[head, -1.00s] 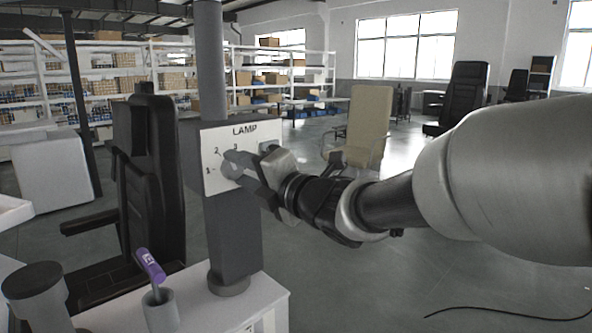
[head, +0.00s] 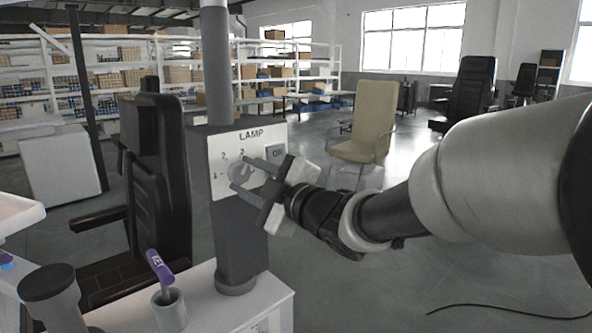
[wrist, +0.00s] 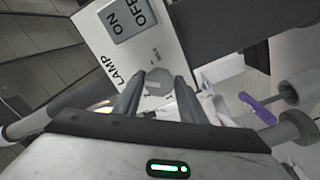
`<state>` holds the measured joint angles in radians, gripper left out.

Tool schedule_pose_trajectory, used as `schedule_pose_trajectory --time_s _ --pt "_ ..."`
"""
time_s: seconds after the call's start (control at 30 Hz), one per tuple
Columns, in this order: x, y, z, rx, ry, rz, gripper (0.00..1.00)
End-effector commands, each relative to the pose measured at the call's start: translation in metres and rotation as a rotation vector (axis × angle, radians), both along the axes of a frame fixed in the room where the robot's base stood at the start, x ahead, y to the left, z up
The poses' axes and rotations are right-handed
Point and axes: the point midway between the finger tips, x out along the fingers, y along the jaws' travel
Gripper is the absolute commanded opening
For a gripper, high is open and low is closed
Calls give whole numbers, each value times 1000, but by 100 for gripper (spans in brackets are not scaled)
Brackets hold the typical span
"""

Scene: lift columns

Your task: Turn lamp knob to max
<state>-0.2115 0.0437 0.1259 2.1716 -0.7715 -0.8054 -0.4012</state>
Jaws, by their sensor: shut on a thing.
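The lamp panel (head: 222,157) is a white plate on a grey column, marked LAMP, with the numbers 1, 2 and 3 around a round grey lamp knob (head: 241,174). In the wrist view the knob (wrist: 158,83) shows a pale bar on its face, and a MAX mark stands on the panel (wrist: 172,38) beyond it. My gripper (head: 239,174) reaches in from the right, with one finger on each side of the knob, shut on it. In the wrist view my fingertips (wrist: 159,80) flank the knob. The exact setting is hard to read.
A grey ON button (head: 276,153) sits right of the knob; the wrist view shows ON and OFF buttons (wrist: 130,18). A purple-handled tool (head: 160,268) stands in a grey cup (head: 170,311) on a white table. A black chair (head: 160,185) is left of the column.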

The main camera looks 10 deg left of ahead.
Motion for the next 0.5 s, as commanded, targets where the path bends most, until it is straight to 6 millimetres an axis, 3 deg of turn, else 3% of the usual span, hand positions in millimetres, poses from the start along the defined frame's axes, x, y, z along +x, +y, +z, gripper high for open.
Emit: schedule_pose_trajectory --time_s 0.5 --pt "-1 0 0 318 377 -2 15"
